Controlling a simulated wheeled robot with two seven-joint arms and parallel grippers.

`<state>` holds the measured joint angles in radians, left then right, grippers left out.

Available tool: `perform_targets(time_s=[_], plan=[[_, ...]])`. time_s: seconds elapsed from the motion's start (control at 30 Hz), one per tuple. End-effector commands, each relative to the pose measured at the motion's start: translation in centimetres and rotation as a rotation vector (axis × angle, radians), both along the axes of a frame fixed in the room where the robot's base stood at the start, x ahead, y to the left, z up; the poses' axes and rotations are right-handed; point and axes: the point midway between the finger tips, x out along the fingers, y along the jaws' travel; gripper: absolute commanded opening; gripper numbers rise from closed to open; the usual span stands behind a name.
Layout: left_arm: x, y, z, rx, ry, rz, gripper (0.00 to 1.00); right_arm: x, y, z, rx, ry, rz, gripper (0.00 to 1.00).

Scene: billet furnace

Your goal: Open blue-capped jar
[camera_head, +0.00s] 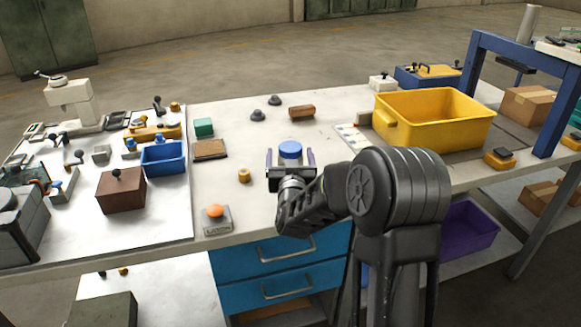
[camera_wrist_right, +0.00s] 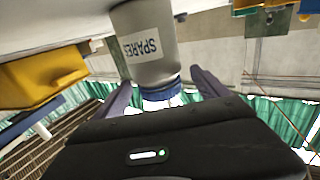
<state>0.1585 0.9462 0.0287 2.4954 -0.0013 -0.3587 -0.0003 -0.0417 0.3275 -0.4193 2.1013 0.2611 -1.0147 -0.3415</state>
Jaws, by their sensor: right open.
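The jar's blue cap (camera_head: 290,148) shows on the table in the head view, at the front middle. The right wrist view shows the grey jar (camera_wrist_right: 140,22) upside down in the picture, with a "SPARES" label and its blue cap (camera_wrist_right: 161,97) toward my gripper. My right gripper (camera_head: 290,158) is open, with one finger on each side of the cap; it also shows in the right wrist view (camera_wrist_right: 162,88). Gaps show between the fingers and the cap. In the head view the gripper hides most of the jar's body. My left gripper is out of view.
A brass-coloured piece (camera_head: 244,175) and an orange button box (camera_head: 216,219) stand left of my gripper. A brown block (camera_head: 301,111) lies behind the jar. A yellow bin (camera_head: 437,140) stands to the right, and a blue bin (camera_head: 164,164) to the left.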

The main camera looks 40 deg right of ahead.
Motion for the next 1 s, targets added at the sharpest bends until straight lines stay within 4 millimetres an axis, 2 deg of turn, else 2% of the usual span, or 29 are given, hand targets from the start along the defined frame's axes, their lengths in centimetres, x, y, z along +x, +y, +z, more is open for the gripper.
perform_targets(time_s=[0.2, 0.5, 0.6, 1.0], plan=[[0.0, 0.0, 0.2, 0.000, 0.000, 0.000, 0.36, 0.4, -0.3, 0.0, -0.001, 0.001, 0.000, 0.84], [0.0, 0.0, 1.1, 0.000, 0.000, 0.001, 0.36, 3.6, -2.7, 0.0, -0.002, 0.001, -0.001, 0.84], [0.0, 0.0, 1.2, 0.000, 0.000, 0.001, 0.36, 4.2, -3.0, -0.1, 0.000, 0.001, 0.000, 0.84], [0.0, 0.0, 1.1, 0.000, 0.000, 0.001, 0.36, 4.2, -3.0, -0.1, 0.000, 0.000, 0.000, 0.84]])
